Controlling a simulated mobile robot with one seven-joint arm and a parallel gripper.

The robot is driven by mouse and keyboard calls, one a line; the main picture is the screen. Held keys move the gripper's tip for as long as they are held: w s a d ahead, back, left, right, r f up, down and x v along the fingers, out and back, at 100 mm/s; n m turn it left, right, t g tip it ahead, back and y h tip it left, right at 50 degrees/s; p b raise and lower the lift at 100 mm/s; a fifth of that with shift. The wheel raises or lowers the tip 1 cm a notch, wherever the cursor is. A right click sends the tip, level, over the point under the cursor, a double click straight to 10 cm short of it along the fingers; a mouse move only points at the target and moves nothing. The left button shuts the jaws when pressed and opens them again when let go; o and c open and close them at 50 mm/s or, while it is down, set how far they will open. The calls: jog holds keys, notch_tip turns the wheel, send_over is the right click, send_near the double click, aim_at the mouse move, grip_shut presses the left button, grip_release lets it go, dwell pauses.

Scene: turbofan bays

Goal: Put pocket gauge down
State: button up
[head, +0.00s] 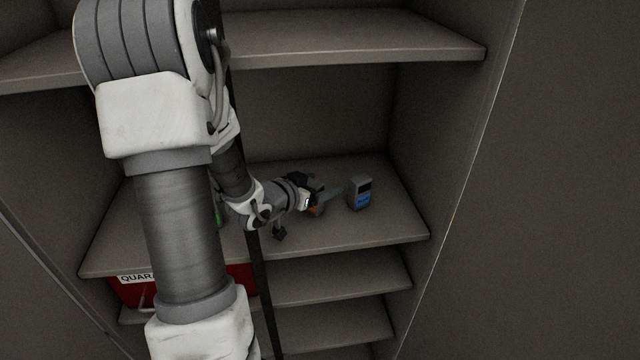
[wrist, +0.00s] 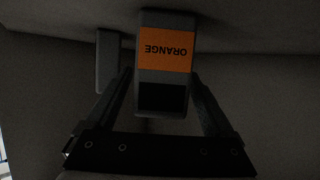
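The pocket gauge with the orange label (wrist: 165,55) sits between the two fingers of my gripper (wrist: 163,80) in the wrist view. The fingers lie against its two sides. Its label reads ORANGE and appears upside down, with a dark screen beside it. In the head view only a small orange patch (head: 316,211) of it shows by my gripper, over the middle shelf (head: 375,230). I cannot tell whether its base touches the shelf.
A blue-labelled gauge (head: 360,194) stands upright on the shelf, just right of my gripper. A red bin (head: 132,292) marked QUAR… sits below at left. The upper shelf (head: 370,40) overhangs, and the right side wall bounds the bay. The shelf's front right is clear.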

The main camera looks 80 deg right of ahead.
jog(key=shift+r, duration=0.1)
jog(key=shift+r, duration=0.2)
jog(key=v, duration=0.9)
jog(key=shift+w+a+f, duration=0.1)
jog(key=shift+w+a, duration=0.15)
jog(key=shift+a, duration=0.05)
jog(key=shift+b+v, duration=1.15)
jog(key=shift+b, duration=0.55)
